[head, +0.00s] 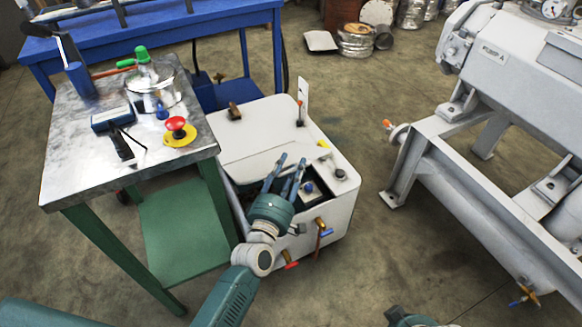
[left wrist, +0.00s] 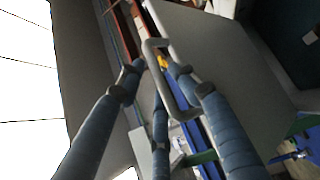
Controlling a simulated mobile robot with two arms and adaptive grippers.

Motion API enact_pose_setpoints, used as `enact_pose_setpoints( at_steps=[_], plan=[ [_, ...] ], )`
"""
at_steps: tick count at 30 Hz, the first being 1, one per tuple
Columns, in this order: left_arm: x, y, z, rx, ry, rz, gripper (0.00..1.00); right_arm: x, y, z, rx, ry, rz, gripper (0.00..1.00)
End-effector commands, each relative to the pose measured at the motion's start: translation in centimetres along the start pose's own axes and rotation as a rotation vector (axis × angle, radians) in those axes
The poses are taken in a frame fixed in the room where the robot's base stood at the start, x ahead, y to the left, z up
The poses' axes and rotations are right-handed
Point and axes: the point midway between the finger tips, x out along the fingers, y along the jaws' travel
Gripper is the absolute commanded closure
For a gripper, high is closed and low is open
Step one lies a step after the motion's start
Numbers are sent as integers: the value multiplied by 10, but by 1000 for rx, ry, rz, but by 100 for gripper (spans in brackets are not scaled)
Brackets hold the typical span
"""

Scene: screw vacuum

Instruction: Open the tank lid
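The tank (head: 330,237) is a white box on the floor beside the work table. Its pale lid (head: 250,132) lies flat on top, with a dark recess in front of it. My left gripper (head: 292,160) is over the front edge of the lid, its fingers pointing toward the back and spread apart. In the left wrist view the fingers (left wrist: 159,68) stand around a grey U-shaped handle (left wrist: 183,104); I cannot tell whether they touch it. In the head view the handle is hidden by the gripper. My right gripper is not clearly visible; only a part of that arm shows at the bottom edge.
A metal-topped table (head: 75,160) with a pot (head: 155,85) and a red button (head: 176,124) stands close on the left. A blue bench (head: 190,22) is behind. A large grey pump machine (head: 490,50) stands right. Floor is clear between tank and machine.

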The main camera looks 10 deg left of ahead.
Motion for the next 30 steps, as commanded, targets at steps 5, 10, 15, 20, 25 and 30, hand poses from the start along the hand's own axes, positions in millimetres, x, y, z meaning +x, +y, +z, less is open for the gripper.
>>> enact_pose_setpoints(
  at_steps=[5, 10, 15, 20, 25, 30],
  plan=[
    [-15, -2, 0, 0, -1, -3, 65, 0, 0, 0, -1, 1, -1, 60],
    [-50, -2, 0, 0, -1, -4, 65, 0, 0, 0, 0, 1, 0, 60],
    [-86, -2, 0, 0, -1, -4, 65, 0, 0, 0, 0, 0, 0, 60],
    [-109, -1, 0, 1, 0, -2, 65, 0, 0, 0, 0, 0, 0, 60],
    [-119, 0, -1, 1, 1, 0, 65, 0, 0, 0, 0, 0, 0, 60],
    [-120, 0, 0, 1, 1, 1, 65, 0, 0, 0, 0, 0, 0, 60]
  ],
)
